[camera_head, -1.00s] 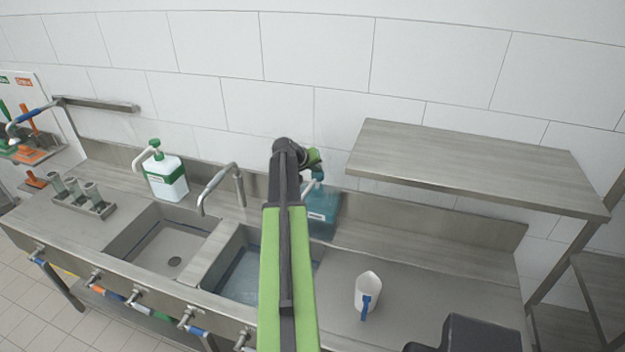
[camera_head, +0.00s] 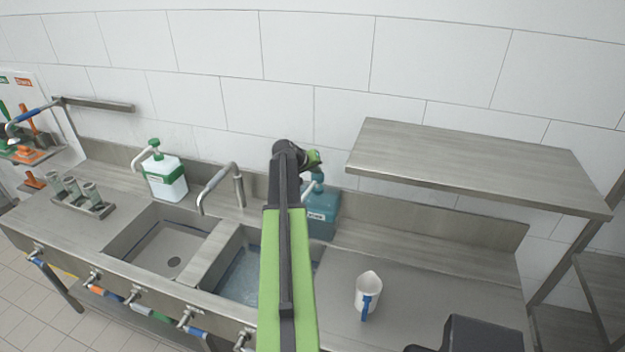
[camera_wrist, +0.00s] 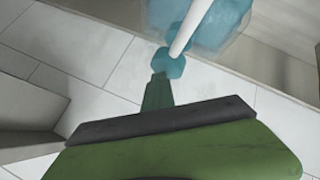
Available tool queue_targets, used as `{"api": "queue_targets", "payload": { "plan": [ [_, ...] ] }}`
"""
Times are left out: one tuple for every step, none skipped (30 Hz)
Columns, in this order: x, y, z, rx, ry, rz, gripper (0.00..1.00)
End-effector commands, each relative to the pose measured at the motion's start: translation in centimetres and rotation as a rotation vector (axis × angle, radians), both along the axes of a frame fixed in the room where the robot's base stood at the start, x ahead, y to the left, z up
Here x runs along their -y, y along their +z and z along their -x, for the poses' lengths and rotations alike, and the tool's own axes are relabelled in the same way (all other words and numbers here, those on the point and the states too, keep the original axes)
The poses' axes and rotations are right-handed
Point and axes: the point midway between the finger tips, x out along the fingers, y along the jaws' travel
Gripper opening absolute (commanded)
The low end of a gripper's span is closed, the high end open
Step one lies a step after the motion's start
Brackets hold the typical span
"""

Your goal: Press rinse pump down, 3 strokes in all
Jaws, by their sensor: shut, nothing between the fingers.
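The rinse pump is a teal bottle (camera_head: 325,212) with a pale label. It stands against the back ledge, just right of the water-filled sink, and is partly hidden by my arm. Its teal pump head (camera_wrist: 168,63) and white spout (camera_wrist: 192,25) show in the wrist view, with the bottle (camera_wrist: 220,20) beyond. My gripper (camera_head: 314,163) is shut and empty, right above the pump head. In the wrist view my gripper's narrow tip (camera_wrist: 158,84) is at the pump head; I cannot tell whether they touch.
A white bottle with a green pump (camera_head: 165,178) stands behind the empty left sink (camera_head: 165,250). A curved faucet (camera_head: 222,185) rises between the sinks. A metal shelf (camera_head: 475,165) overhangs the counter's right side.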

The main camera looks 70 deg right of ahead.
Motion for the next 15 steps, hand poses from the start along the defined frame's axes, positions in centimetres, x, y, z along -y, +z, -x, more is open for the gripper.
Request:
{"api": "queue_targets", "payload": {
  "plan": [
    [-0.02,-0.19,0.02,0.0,-0.001,-0.001,0.0],
    [-0.02,-0.23,0.02,0.0,-0.001,-0.001,0.0],
    [-0.02,-0.27,0.02,0.0,-0.001,-0.001,0.0],
    [-0.01,-0.31,0.03,0.0,-0.001,-0.001,0.0],
    [-0.02,-0.35,0.02,-0.001,-0.001,-0.002,0.0],
    [-0.03,-0.39,0.02,0.0,-0.002,-0.001,0.0],
    [-0.02,-0.43,0.02,0.001,-0.001,-0.002,0.0],
    [-0.02,-0.46,0.02,0.001,-0.001,-0.002,0.0],
    [-0.02,-0.39,0.02,0.001,-0.001,-0.002,0.0],
    [-0.03,-0.38,0.01,0.001,-0.001,-0.002,0.0],
    [-0.02,-0.35,0.01,0.0,-0.001,-0.002,0.0],
    [-0.03,-0.27,0.01,0.0,-0.001,-0.002,0.0],
    [-0.03,-0.15,0.01,0.0,-0.001,-0.002,0.0],
    [-0.03,0.0,0.01,0.001,-0.001,-0.002,0.0],
    [-0.02,0.25,0.0,0.0,-0.001,-0.002,0.0]
  ]
}}
